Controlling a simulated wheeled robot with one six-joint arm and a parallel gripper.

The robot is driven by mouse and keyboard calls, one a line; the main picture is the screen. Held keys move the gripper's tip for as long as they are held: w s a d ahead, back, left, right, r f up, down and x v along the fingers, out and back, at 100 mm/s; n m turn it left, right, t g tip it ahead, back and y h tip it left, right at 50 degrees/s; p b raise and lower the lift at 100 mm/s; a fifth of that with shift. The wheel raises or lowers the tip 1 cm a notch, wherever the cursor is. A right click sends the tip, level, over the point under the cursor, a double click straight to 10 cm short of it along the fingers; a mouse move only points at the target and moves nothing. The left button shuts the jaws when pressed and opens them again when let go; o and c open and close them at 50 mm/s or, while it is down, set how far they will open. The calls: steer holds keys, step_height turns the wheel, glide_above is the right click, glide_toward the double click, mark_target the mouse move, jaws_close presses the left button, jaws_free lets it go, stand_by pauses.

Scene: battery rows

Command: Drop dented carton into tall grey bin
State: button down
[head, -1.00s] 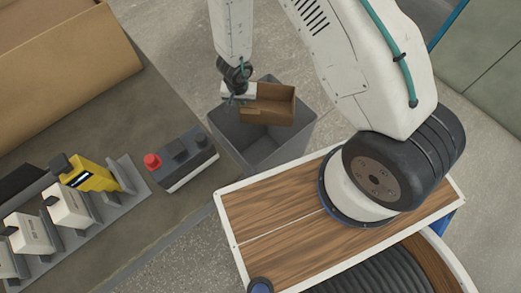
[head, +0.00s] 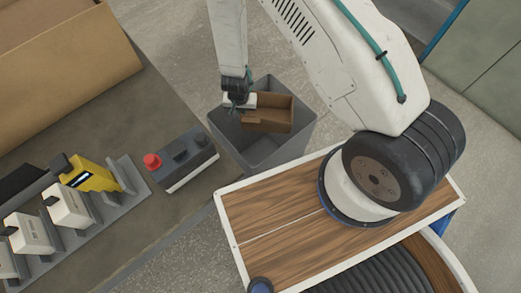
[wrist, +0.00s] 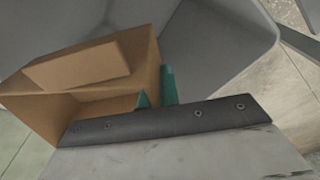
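The dented carton (head: 272,113), a small open brown cardboard box, hangs at the mouth of the tall grey bin (head: 268,155). My gripper (head: 234,108) is at the carton's left side in the head view. In the wrist view the teal fingertips (wrist: 156,90) straddle one wall of the carton (wrist: 90,70), one inside and one outside, and appear shut on it. The grey bin walls (wrist: 215,50) show beyond the carton. Whether the carton's lower part is below the bin's rim is hard to tell, and the bin's floor is largely hidden.
A bench stands left of the bin, with a control box (head: 185,160) with a red button near its edge. A rack (head: 95,215) holds a yellow battery (head: 90,177) and several white ones. A large cardboard box (head: 75,75) sits at the upper left. Bare floor lies right of the bin.

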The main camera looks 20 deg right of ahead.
steer(key=c, duration=1.6)
jaws_free()
steer(key=shift+o, duration=0.2)
steer(key=shift+r, duration=0.15)
steer(key=shift+s+a+r, duration=0.1)
steer(key=shift+s+r, duration=0.05)
steer(key=shift+r, duration=1.1)
steer(key=shift+s+a+r, duration=0.1)
steer(key=shift+s+r, duration=0.05)
steer(key=shift+r, duration=1.05)
steer(key=shift+s+r, duration=0.15)
steer(key=shift+r, duration=1.1)
